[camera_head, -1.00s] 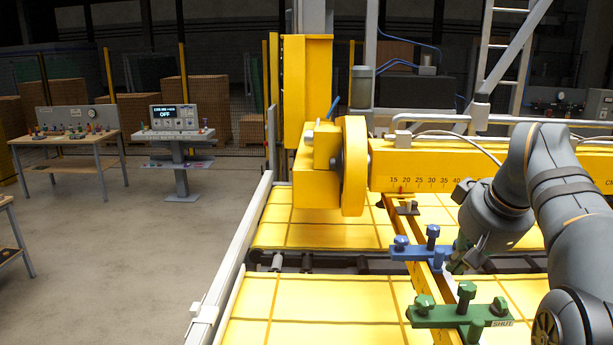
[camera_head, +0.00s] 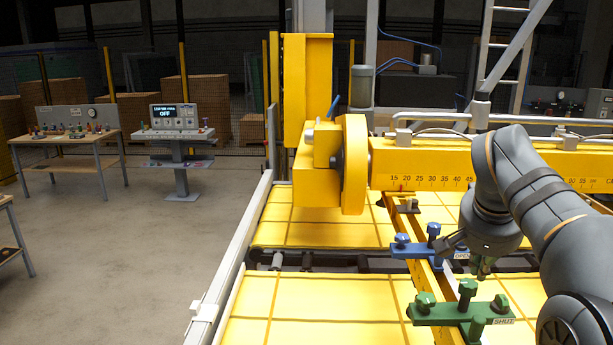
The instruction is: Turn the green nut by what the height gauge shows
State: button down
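A green bracket (camera_head: 450,315) with several green knobs sits across a yellow rail at the lower right, with a label reading SHUT at its right end. One knob (camera_head: 467,289) stands up in the middle; I cannot tell which knob is the green nut. My gripper (camera_head: 484,274) points down just behind and to the right of this knob, apart from it in the picture. Its fingers are small and dark, with a greenish patch, so their opening is unclear. No height gauge can be clearly identified; a yellow beam (camera_head: 430,170) carries a centimetre scale.
A blue bracket (camera_head: 425,251) with blue knobs and an OPEN label lies behind the green one. Yellow panels (camera_head: 310,310) lie on the bed below. A console (camera_head: 180,118) reading OFF and a workbench (camera_head: 70,140) stand far left, with clear floor in front.

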aim_at(463, 296)
notch_tip(463, 296, down, 6)
jog(key=b, duration=0.4)
jog(key=shift+r, duration=0.2)
jog(key=shift+w+r, duration=0.15)
jog(key=shift+w, duration=0.2)
dwell(0.6)
jog(key=shift+a, duration=0.25)
jog(key=shift+w+a, duration=0.35)
jog(key=shift+a, duration=0.15)
jog(key=shift+w+a, duration=0.2)
jog(key=shift+a, duration=0.1)
jog(key=shift+s+a, duration=0.1)
jog(key=shift+a, duration=0.1)
dwell(0.4)
